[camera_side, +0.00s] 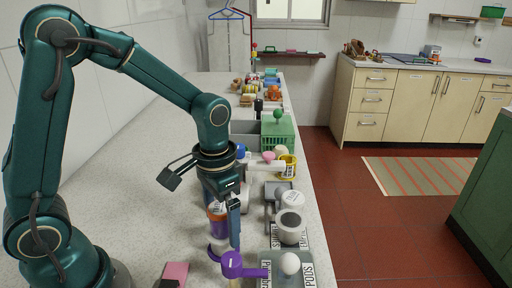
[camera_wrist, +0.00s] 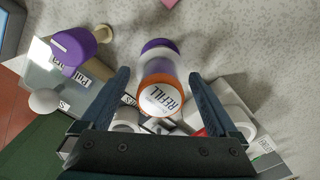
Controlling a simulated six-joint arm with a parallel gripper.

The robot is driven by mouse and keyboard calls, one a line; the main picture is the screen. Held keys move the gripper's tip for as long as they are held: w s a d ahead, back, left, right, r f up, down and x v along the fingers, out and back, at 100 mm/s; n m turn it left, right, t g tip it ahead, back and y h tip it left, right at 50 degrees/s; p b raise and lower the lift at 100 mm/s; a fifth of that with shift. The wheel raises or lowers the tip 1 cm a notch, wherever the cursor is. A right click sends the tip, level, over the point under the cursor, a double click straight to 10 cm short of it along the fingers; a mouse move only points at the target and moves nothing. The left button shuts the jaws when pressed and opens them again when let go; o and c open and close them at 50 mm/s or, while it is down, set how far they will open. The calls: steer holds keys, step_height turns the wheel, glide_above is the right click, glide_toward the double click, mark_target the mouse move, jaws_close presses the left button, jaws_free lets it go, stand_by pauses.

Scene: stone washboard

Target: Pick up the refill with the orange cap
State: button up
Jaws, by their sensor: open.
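The refill (camera_wrist: 160,75) stands between my fingers in the wrist view. It has a white top marked "REFILL", an orange band, a pale middle and a purple far end. In the side view the refill (camera_side: 217,228) is partly hidden behind my gripper, on the stone counter. My gripper (camera_wrist: 158,76) is open, pointing down, with one finger on each side of the refill. I see gaps between the fingers and the refill in the wrist view. My gripper (camera_side: 224,222) also shows in the side view, low at the refill.
A purple-headed object (camera_side: 233,265) and a white ball (camera_side: 290,263) on a labelled plate are close by. A grey-and-white round container (camera_side: 290,226) stands to the right. A green basket (camera_side: 278,137) is farther back. The counter to the left is mostly clear.

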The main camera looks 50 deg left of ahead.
steer(key=shift+f, duration=1.25)
steer(key=c, duration=1.2)
steer(key=shift+o, duration=0.2)
steer(key=shift+r, duration=0.1)
